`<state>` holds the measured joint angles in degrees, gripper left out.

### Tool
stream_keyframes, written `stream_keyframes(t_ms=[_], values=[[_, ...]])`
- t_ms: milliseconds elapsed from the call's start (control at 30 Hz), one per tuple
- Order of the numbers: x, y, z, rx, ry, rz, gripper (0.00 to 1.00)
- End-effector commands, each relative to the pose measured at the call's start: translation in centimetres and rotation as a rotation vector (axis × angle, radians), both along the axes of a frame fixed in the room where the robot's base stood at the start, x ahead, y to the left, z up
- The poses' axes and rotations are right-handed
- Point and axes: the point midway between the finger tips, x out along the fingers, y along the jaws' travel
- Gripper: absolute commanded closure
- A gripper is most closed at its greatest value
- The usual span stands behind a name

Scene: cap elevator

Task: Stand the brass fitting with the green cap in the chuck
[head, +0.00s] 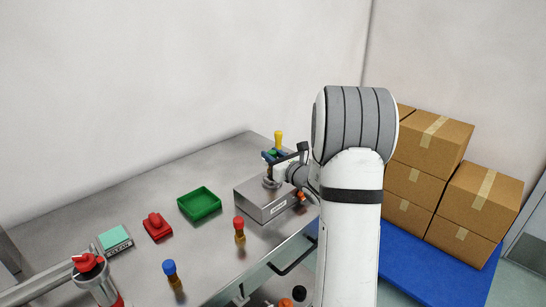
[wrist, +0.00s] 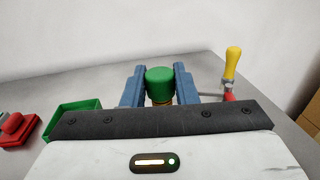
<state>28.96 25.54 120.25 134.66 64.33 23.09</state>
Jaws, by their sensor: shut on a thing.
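The brass fitting with the green cap (wrist: 160,76) is between the blue jaws of my gripper (wrist: 159,88) in the wrist view. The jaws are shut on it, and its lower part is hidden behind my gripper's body. In the head view my gripper (head: 271,157) is over the grey metal box (head: 266,206) that appears to carry the chuck (head: 271,183). The fitting looks upright. I cannot tell whether its foot is inside the chuck or above it.
A red-capped fitting (head: 239,229) and a blue-capped fitting (head: 171,272) stand on the metal table (head: 120,205). A green tray (head: 199,204), a red clamp-like block (head: 157,226) and a green-topped pad (head: 115,240) lie left. A yellow handle (wrist: 232,64) rises close to the jaws. Cartons (head: 433,140) stand right.

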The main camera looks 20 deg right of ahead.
Motion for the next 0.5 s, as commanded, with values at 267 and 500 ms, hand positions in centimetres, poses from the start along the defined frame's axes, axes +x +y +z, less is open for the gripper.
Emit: stream_keyframes(t_ms=[267, 500], values=[[0.00, 0.00, 0.04, 0.000, -0.001, 0.000, 1.00], [0.00, 0.00, -0.33, 0.000, -0.001, 0.000, 1.00]])
